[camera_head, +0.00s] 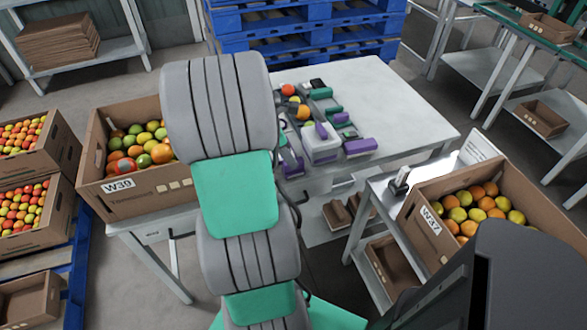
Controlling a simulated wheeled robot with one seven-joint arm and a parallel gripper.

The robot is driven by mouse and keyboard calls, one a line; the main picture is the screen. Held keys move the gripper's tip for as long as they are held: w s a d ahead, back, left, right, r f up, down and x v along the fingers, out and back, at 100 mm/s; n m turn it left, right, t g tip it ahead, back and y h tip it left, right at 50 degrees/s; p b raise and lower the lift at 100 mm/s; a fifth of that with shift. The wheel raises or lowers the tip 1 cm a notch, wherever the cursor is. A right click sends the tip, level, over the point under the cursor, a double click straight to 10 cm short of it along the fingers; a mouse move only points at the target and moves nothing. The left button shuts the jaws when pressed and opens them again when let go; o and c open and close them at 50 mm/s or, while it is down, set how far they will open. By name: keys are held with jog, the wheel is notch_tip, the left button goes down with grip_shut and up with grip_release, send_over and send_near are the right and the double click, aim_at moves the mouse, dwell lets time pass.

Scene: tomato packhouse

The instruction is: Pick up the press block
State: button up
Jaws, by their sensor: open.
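I cannot tell for sure which item is the press block. Several small items lie close together on the white table (400,95). Among them are a purple block (360,146) at the front right, a white box-like piece (321,147) with a purple part against it, and green and dark grey pieces (321,94) behind. More purple and grey pieces (291,164) sit at the left, close to my arm. My arm rises through the middle of the view and hides the table's left part. My gripper does not show; it seems hidden behind the arm.
A fruit crate marked W39 (140,203) stands left of my arm. Another, marked W37 (480,240), stands on a bench at the right. Blue pallets (310,35) are stacked behind the table. The table's right side is bare. Orange and yellow fruit (288,90) lies among the small items.

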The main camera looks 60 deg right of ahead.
jog(key=x, duration=0.4)
jog(key=shift+d+f, duration=0.25)
jog(key=shift+d, duration=0.05)
grip_shut()
dwell(0.3)
